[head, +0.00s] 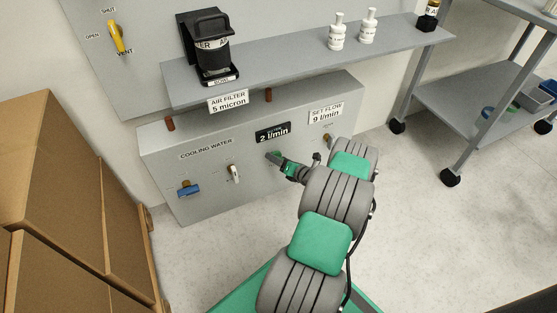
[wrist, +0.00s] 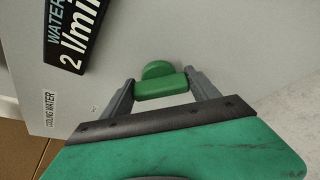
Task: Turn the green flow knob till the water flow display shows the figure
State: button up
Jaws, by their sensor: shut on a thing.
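The green flow knob (wrist: 160,84) sits on the grey front of the cooling water box (head: 203,178). In the wrist view its grip bar lies between the two fingers of my gripper (wrist: 161,89), which is shut on it. In the head view my gripper (head: 280,161) reaches the box front, and the knob is mostly hidden there. The black water flow display (head: 273,132) above reads 2 l/min; it also shows in the wrist view (wrist: 73,35). A white label (head: 326,113) to its right reads SET FLOW 9 l/min.
A blue valve handle (head: 188,190), a white lever (head: 235,174) and a small brass-coloured fitting (head: 328,141) are on the same box front. A grey shelf (head: 290,58) with a black air filter (head: 207,45) and white bottles is above. Cardboard boxes (head: 75,190) stand left; a cart (head: 465,95) stands right.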

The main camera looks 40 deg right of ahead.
jog(key=shift+c, duration=1.1)
